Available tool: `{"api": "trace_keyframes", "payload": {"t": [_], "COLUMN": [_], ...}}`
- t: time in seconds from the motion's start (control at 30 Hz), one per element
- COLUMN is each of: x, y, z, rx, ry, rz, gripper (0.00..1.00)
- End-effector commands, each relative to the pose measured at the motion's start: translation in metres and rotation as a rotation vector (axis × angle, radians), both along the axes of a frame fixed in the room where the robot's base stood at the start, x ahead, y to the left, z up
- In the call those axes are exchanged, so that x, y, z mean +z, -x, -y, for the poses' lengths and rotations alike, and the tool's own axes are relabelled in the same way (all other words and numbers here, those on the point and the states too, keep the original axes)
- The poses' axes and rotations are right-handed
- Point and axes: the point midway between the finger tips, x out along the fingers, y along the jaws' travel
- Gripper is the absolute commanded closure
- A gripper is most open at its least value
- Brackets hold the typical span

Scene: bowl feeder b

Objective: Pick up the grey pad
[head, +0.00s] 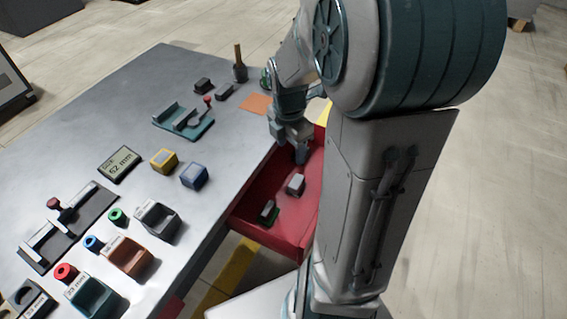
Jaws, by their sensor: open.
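A small light grey block (296,183), which looks like the grey pad, lies on the floor of the open red drawer (254,225). My gripper (300,155) points down over the far part of the drawer, just beyond the grey block in the picture. It is open. Its fingers are small and dark here, and I cannot tell their exact height above the drawer floor. A second small piece with a green base and a grey top (268,212) lies nearer in the drawer, apart from the grey block.
The grey table (215,140) holds a yellow block (164,160), a blue block (194,175), a gauge display (119,164), a teal fixture (183,122), several bins and coloured rings. An orange square (255,103) lies near the table edge. My arm hides the drawer's right side.

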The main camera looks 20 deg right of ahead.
Motion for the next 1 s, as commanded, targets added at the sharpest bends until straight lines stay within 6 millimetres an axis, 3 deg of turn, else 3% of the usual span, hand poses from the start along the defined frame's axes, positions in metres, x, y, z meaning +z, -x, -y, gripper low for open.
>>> {"api": "trace_keyframes", "payload": {"t": [0.1, 0.3, 0.47, 0.8, 1.0], "x": [-0.023, -0.039, -0.054, -0.117, -0.13], "y": [-0.009, -0.018, -0.019, -0.018, -0.018], "z": [0.013, 0.025, 0.027, 0.026, 0.027], "rx": [0.195, 0.407, 0.456, 0.457, 0.455], "ry": [-0.023, -0.046, -0.053, -0.053, -0.051], "rz": [-0.025, -0.036, -0.04, -0.04, -0.038], "gripper": [0.44, 0.44, 0.44, 0.44, 0.44]}}
